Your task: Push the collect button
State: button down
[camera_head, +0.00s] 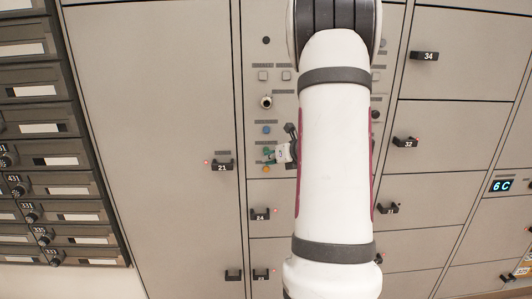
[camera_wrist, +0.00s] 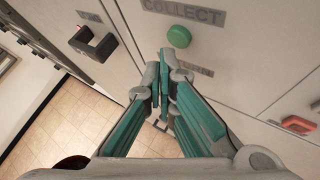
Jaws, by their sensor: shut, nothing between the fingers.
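The collect button (camera_wrist: 179,37) is a round green button on the light grey panel, below a label reading COLLECT (camera_wrist: 184,12) in the wrist view. My gripper (camera_wrist: 165,72) is shut and empty. Its teal-sided fingers point at the panel, with the tips just below and slightly left of the green button in that view. I cannot tell whether they touch the panel; they do not cover the button. In the head view my gripper (camera_head: 271,155) is at the button column, beside my white arm, and hides the green button there.
A black handle marked 21 (camera_head: 222,166) sticks out to the left. In the wrist view, a dark handle (camera_wrist: 93,43) and a red-lit handle (camera_wrist: 298,125) protrude either side.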

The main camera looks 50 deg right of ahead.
jog(key=shift+s+a, duration=0.15)
jog(key=shift+s, duration=0.05)
jog(key=shift+s+a+b, duration=0.4)
jog(key=shift+s+a, duration=1.15)
jog(key=shift+a, duration=0.3)
